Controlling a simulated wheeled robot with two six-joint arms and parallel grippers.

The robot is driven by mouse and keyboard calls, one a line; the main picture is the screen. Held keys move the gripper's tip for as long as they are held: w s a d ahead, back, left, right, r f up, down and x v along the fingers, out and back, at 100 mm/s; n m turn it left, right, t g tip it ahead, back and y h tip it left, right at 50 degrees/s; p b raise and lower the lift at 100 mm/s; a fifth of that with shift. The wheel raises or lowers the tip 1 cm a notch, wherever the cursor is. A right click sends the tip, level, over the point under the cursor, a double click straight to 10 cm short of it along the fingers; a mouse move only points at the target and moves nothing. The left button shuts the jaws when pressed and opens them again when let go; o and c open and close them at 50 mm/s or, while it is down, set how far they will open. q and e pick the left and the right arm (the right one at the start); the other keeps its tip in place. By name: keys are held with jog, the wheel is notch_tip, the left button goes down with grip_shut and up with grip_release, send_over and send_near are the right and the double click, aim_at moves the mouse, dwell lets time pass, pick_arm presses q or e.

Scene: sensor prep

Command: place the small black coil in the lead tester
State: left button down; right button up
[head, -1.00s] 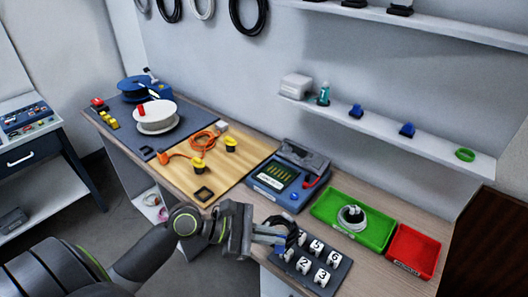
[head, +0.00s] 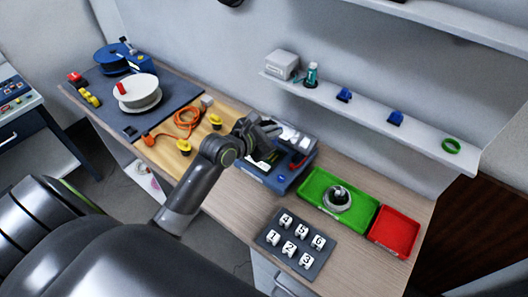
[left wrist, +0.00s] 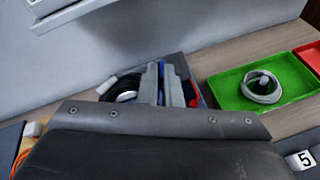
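The lead tester (head: 255,178) is a blue box with a screen and a grey upper part, standing on the bench left of the green tray. My left gripper (head: 270,129) is over the tester's back left part and hides some of it. In the left wrist view the fingers (left wrist: 166,86) are close together, with a dark loop, the small black coil (left wrist: 124,82), at their left side. The coil looks held by the fingers; its contact with the tester is hidden. My right gripper is in neither view.
The green tray (head: 312,187) holds a grey-white coil with a dark plug. A red tray (head: 396,232) stands right of it. A numbered block holder (head: 270,238) lies in front. A wall shelf (head: 420,132) runs behind and above. White and blue spools stand at left.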

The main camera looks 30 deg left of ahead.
pick_arm(q)
jog(key=shift+w+f, duration=0.1)
jog(key=shift+f, duration=4.8)
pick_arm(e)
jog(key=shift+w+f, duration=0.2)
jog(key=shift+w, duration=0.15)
pick_arm(q)
jog(key=shift+f+b, duration=0.15)
jog(key=shift+b, duration=0.15)
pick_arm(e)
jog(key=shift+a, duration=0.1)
pick_arm(q)
jog(key=c, duration=1.6)
grip_release()
jog(key=v, duration=1.2)
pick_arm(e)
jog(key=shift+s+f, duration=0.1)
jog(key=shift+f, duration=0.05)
